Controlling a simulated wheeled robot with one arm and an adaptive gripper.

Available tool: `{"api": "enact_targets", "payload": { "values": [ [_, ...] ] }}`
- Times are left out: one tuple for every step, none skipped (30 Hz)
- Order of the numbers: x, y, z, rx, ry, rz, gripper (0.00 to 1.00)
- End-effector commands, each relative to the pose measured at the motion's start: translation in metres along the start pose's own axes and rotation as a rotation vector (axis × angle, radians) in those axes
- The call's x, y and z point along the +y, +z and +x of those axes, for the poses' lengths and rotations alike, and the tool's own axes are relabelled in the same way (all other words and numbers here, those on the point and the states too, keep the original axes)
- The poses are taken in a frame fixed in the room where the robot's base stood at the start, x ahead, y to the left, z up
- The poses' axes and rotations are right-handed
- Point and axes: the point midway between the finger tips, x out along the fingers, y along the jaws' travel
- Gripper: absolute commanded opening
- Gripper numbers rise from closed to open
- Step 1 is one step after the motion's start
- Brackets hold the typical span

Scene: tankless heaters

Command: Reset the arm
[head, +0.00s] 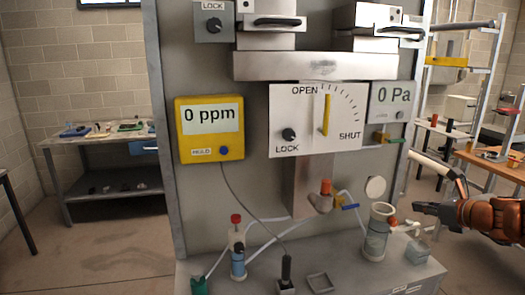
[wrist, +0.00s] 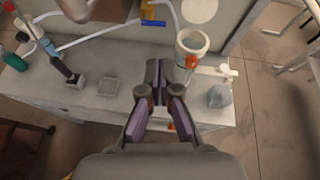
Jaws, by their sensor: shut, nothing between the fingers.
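My gripper (head: 420,209) reaches in from the right edge of the head view, at the right side of the grey panel's shelf. In the wrist view my gripper (wrist: 157,84) points out over the shelf, its fingers together and empty. A clear cylinder with a pale rim (head: 378,232) stands just left of the gripper in the head view; it also shows in the wrist view (wrist: 190,55), right of the fingertips. I cannot tell whether the gripper touches it.
The shelf (head: 345,280) also bears a red-capped tube (head: 237,250), a green bottle (head: 199,286) and a small square tray (head: 320,283). Above are a yellow meter (head: 210,150) reading 0 ppm and a white OPEN/SHUT dial (head: 300,105). An orange-topped bench (head: 490,165) stands at right.

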Motion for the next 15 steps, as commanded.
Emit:
{"api": "enact_targets", "payload": {
  "values": [
    [0.01,0.003,0.003,0.006,0.019,-0.029,0.0],
    [0.016,0.004,0.004,0.011,0.031,-0.049,0.0],
    [0.027,0.006,0.007,0.017,0.051,-0.082,0.0],
    [0.034,0.008,0.008,0.022,0.065,-0.104,0.0],
    [0.041,0.009,0.01,0.026,0.079,-0.128,0.0],
    [0.053,0.011,0.012,0.033,0.103,-0.165,0.0],
    [0.063,0.011,0.014,0.038,0.121,-0.193,0.0],
    [0.072,0.012,0.015,0.044,0.14,-0.22,0.0],
    [0.087,0.013,0.017,0.051,0.172,-0.266,0.0],
    [0.099,0.013,0.019,0.057,0.196,-0.299,0.0],
    [0.112,0.013,0.02,0.064,0.223,-0.341,0.0],
    [0.13,0.013,0.02,0.072,0.26,-0.399,0.0],
    [0.146,0.013,0.021,0.08,0.295,-0.456,0.0],
    [0.163,0.013,0.02,0.087,0.329,-0.514,0.0],
    [0.187,0.01,0.019,0.097,0.381,-0.595,0.0]
  ]
}}
